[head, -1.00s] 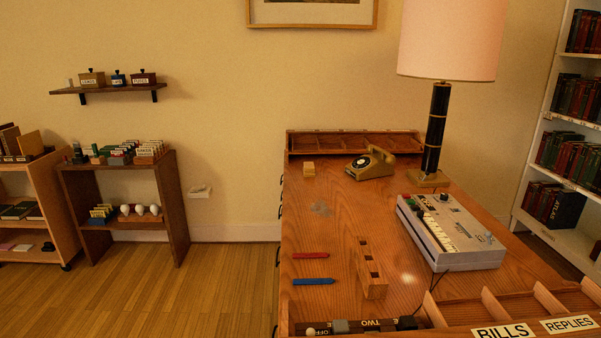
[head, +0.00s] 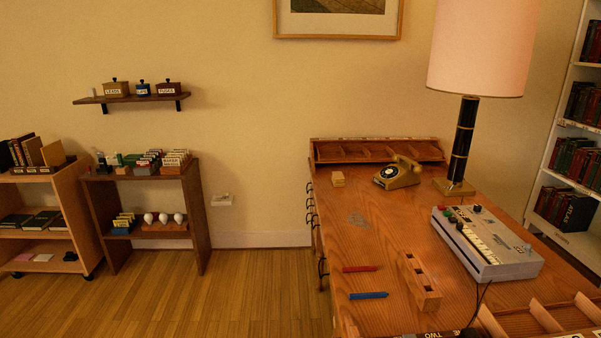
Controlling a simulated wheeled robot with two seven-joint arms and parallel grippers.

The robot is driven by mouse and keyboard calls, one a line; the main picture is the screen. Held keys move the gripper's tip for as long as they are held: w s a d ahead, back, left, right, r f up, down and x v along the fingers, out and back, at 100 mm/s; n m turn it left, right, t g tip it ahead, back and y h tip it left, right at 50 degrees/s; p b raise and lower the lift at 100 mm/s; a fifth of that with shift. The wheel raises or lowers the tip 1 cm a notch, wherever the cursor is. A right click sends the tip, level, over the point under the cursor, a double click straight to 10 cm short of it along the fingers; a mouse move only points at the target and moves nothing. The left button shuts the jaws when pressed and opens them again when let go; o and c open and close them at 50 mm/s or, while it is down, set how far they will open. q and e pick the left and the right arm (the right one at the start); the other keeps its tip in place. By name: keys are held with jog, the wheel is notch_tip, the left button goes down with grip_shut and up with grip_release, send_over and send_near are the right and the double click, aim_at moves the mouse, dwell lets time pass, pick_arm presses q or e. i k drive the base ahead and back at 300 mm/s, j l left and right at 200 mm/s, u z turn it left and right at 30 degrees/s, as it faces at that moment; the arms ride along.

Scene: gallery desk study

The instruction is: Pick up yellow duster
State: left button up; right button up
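A small yellow block-like thing (head: 338,179), which may be the folded yellow duster, lies on the wooden desk (head: 385,240) near its far left corner. It is left of the telephone and in front of the back rack. It is too small to tell whether it is cloth. Neither of my grippers shows in the head view.
The desk holds a telephone (head: 398,173), a lamp (head: 463,145), a grey keyed machine (head: 487,243), red (head: 360,269) and blue (head: 368,295) sticks, and a slotted wooden block (head: 418,283). A low shelf (head: 202,225) stands left. Floor (head: 255,295) between is clear.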

aim_at(338, 179)
jog(key=i+j+z, duration=0.3)
jog(key=i+j, duration=0.15)
jog(key=j, duration=0.25)
jog(key=i+j+z, duration=0.1)
jog(key=j, duration=0.25)
jog(key=i+j+z, duration=0.15)
jog(key=i+j, duration=0.15)
jog(key=i+j+z, duration=0.15)
jog(key=j, duration=0.35)
jog(key=i+j+z, duration=0.2)
jog(key=i+j, duration=0.15)
jog(key=i+j+z, duration=0.2)
jog(key=i+j, duration=0.2)
jog(key=i+j+z, duration=0.2)
jog(key=i+j, duration=0.2)
jog(key=i+j+z, duration=0.2)
jog(key=i+j, duration=0.15)
jog(key=j, duration=0.25)
